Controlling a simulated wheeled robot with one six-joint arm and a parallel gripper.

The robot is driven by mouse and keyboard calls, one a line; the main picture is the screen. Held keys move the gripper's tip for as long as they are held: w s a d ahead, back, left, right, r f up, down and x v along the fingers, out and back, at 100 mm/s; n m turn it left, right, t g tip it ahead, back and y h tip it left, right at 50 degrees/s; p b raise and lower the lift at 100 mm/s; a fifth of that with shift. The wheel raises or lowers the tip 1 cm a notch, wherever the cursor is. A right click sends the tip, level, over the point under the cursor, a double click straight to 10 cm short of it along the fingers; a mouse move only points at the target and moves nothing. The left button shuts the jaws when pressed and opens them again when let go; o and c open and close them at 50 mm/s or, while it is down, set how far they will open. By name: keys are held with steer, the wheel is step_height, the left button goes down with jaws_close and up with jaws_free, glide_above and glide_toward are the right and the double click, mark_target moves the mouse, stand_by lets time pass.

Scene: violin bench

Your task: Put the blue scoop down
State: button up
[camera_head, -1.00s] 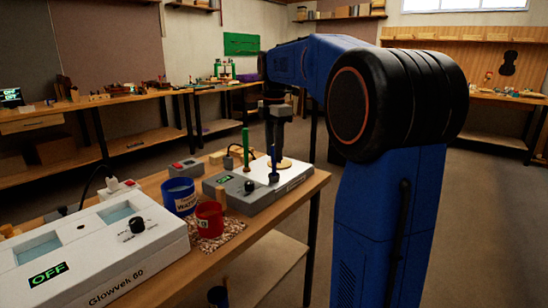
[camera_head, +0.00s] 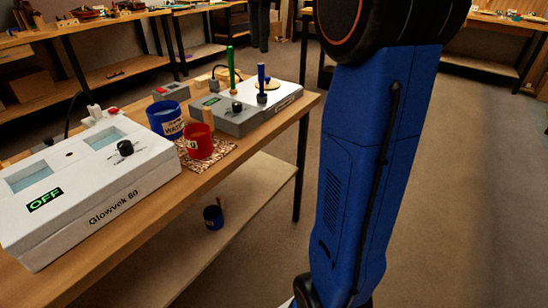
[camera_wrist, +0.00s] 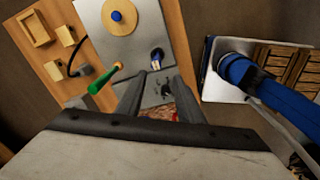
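The blue scoop, seen as a slim blue upright handle (camera_head: 262,77), stands on the grey device (camera_head: 243,121) at the bench's far end. In the wrist view a short blue-and-pale piece (camera_wrist: 157,56), probably the scoop seen from above, stands on the pale device top (camera_wrist: 118,48). My gripper (camera_wrist: 156,75) is open, its two dark fingers apart with nothing held between them. The fingertips appear just below the blue piece in that picture; the height gap cannot be told. The gripper does not show in the head view.
A green handle (camera_head: 231,66) stands left of the blue one, near a black knob (camera_head: 237,106). A blue water pot (camera_head: 166,121) and red pot (camera_head: 198,143) stand nearer, beside the white Glowvek box (camera_head: 97,190). A wooden disc (camera_wrist: 112,28) lies on the device.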

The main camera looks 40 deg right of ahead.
steer(key=s+a+f+m+t, duration=0.1)
steer(key=s+a+f+m, duration=0.35)
steer(key=s, duration=0.25)
steer(key=s+a+f+m+t, duration=0.1)
steer(key=s+a+f+m, duration=0.35)
steer(key=s, duration=0.35)
steer(key=s+a+f+m+t, duration=0.1)
steer(key=s+a+f+m, duration=0.2)
steer(key=s+f, duration=0.4)
steer(key=s+a+f+m+t, duration=0.1)
steer(key=s+a+f+m, duration=0.2)
steer(key=s+f, duration=0.4)
step_height(320, 180, down, 4)
steer(key=shift+s+f+m+t, duration=0.15)
steer(key=shift+m+t, duration=0.15)
steer(key=shift+m, duration=0.6)
steer(key=shift+o, duration=0.3)
